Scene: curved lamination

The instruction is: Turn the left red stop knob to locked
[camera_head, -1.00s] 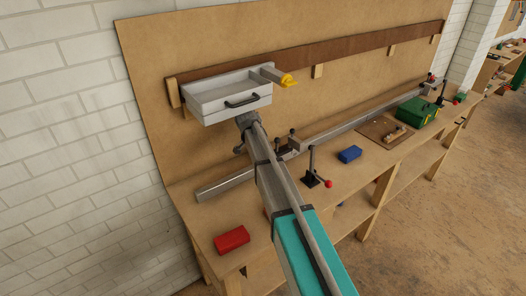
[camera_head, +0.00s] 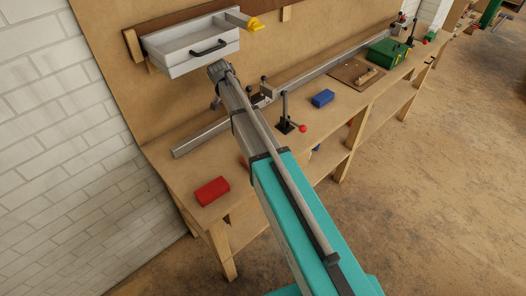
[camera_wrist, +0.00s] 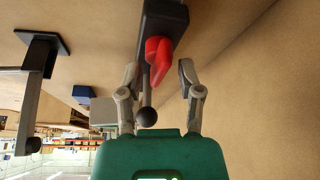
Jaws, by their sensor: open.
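The red knob (camera_wrist: 160,58) shows in the wrist view, mounted on a dark block (camera_wrist: 165,20). My gripper (camera_wrist: 159,70) is open, with one finger on each side of the knob and a visible gap to it on both sides. The fingers appear apart from the knob. A dark ball-ended lever (camera_wrist: 147,116) shows below the knob, between the fingers. I cannot read the knob's locked or unlocked state.
A metal rail (camera_head: 200,135) runs along the bench. A grey drawer (camera_head: 192,48) hangs above. Floor (camera_head: 440,170) in front is clear.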

